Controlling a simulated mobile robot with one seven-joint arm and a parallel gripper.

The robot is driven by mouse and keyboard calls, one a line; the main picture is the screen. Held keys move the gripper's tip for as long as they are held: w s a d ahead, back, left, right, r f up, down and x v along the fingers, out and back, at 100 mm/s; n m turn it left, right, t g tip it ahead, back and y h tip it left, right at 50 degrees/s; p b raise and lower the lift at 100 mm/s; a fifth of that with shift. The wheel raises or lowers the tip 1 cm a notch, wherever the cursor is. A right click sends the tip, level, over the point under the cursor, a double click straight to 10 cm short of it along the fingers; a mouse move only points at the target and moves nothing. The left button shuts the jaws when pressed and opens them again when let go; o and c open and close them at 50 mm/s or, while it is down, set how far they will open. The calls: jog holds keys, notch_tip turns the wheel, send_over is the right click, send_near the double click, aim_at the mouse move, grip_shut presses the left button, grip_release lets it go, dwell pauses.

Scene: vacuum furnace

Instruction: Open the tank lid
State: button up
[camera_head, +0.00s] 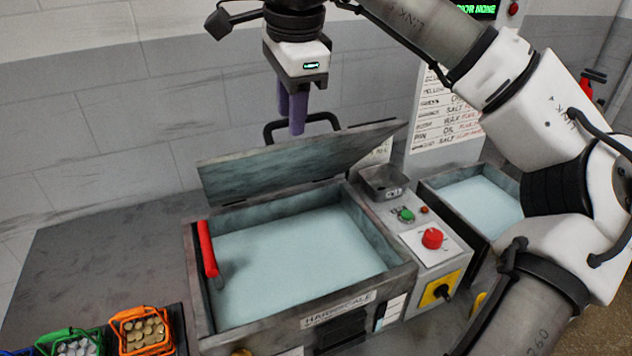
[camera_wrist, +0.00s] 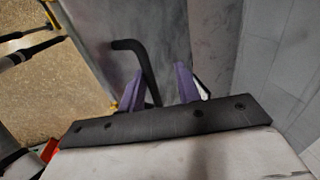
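The tank (camera_head: 402,277) is a grey metal box filled with pale blue liquid. Its lid (camera_head: 300,163) stands raised on the hinge along the back edge, tilted well up, so the tank's mouth is uncovered. A black bar handle (camera_head: 322,118) rises from the lid's outer face and also shows in the wrist view (camera_wrist: 146,66). My gripper (camera_head: 292,128) hangs over the lid by the handle, its purple fingers pointing down. In the wrist view my gripper (camera_wrist: 160,80) has its fingers apart, with part of the handle showing between them. I cannot tell whether either finger touches it.
A red-handled part (camera_head: 207,250) sits on the tank's left rim. A control panel with a red knob (camera_head: 432,238) and a small metal tray (camera_head: 383,182) is at the right, beside a second tank (camera_head: 480,205). Small baskets (camera_head: 142,330) stand front left. The left tabletop is clear.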

aim_at(313, 141)
jog(key=s+d+f+b, duration=0.3)
jog(key=s+f+b, duration=0.1)
jog(key=s+f, duration=0.3)
jog(key=shift+s, duration=0.45)
jog(key=shift+d+r, duration=0.1)
jog(key=r+p, duration=0.2)
jog(key=w+r+p, duration=0.1)
jog(key=r+p, duration=0.1)
jog(key=r, duration=0.1)
jog(key=shift+a+r+p, duration=0.1)
jog(key=shift+a+p, duration=0.1)
jog(key=shift+p, duration=0.15)
notch_tip(313, 141, up, 10)
jog(key=w, duration=0.2)
jog(key=shift+a, duration=0.4)
dwell(0.5)
jog(key=shift+s, duration=0.1)
dwell(0.3)
